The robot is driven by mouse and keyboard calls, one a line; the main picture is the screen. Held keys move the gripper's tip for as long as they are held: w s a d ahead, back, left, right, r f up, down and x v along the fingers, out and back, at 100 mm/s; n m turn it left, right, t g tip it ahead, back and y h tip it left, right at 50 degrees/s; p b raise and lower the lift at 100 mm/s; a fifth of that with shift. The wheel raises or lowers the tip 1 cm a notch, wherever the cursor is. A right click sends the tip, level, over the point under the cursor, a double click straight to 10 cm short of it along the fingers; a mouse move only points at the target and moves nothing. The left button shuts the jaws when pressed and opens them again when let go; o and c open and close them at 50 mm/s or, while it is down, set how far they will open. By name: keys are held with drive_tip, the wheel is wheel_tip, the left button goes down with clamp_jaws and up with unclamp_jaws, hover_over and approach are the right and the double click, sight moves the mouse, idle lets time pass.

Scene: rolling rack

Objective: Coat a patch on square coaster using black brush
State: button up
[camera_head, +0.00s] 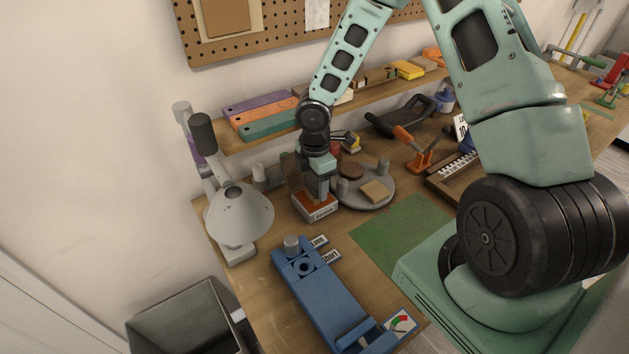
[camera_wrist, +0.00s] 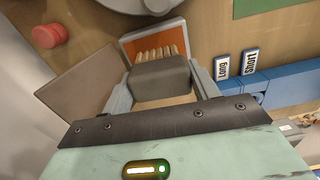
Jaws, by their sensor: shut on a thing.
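My gripper (camera_head: 318,190) points down over a small labelled tray with an orange inside (camera_head: 318,208). In the wrist view my gripper (camera_wrist: 161,90) is shut on a dark grey block, the black brush (camera_wrist: 160,76), with pale bristle-like tufts at its far end. The tufts overlap the orange tray (camera_wrist: 157,34); I cannot tell whether they touch it. The square coaster (camera_head: 375,191) is a tan square on a round grey tray (camera_head: 362,204), to the right of my gripper. The wrist view does not show the coaster.
A round brown piece (camera_head: 351,171) shares the grey tray. A brown panel (camera_wrist: 76,85) stands beside my gripper. A lamp (camera_head: 240,212) stands left, and a blue fixture (camera_head: 325,300) lies in front. The green mat (camera_head: 400,235) at right is clear.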

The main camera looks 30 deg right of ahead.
drive_tip(key=shift+r+p, duration=3.05)
drive_tip(key=shift+r, duration=0.45)
drive_tip(key=shift+f, duration=0.1)
